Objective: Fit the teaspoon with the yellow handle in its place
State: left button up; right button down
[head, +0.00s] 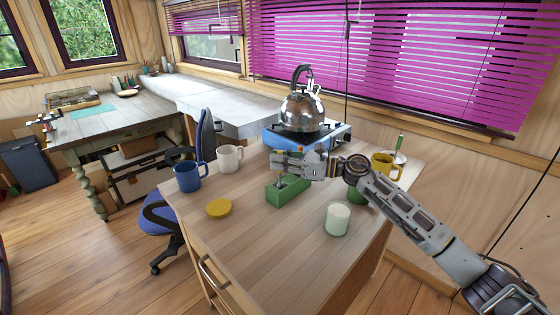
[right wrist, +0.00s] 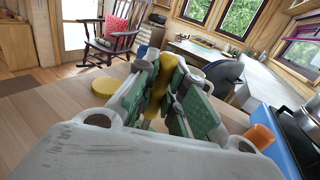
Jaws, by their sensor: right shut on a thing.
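My right gripper (head: 280,158) is over the table, just above a green block (head: 288,191). It also shows in the right wrist view (right wrist: 158,92), where its green-padded fingers are shut on the yellow handle (right wrist: 153,75) of the teaspoon. In the head view the gripper hides most of the spoon. A small greyish patch shows at the block's top below the fingers; I cannot tell whether it is the spoon's metal end or a recess, nor whether spoon and block touch. My left gripper is in neither view.
A kettle (head: 301,108) on a blue stove stands behind the gripper. A blue mug (head: 188,177), white mug (head: 229,158) and yellow lid (head: 219,208) are left. A pale cup (head: 338,219) stands front right, a yellow mug (head: 383,166) beyond my arm. The table's front left is clear.

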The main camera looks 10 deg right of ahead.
jog(key=shift+f+b, duration=0.95)
jog(key=shift+f, duration=0.05)
dwell(0.9)
dwell(0.4)
jog(key=c, duration=1.9)
grip_release()
jog(key=shift+o, duration=0.2)
jog(key=o, duration=1.1)
jog(key=shift+s+d, duration=0.1)
jog(key=shift+d, duration=0.05)
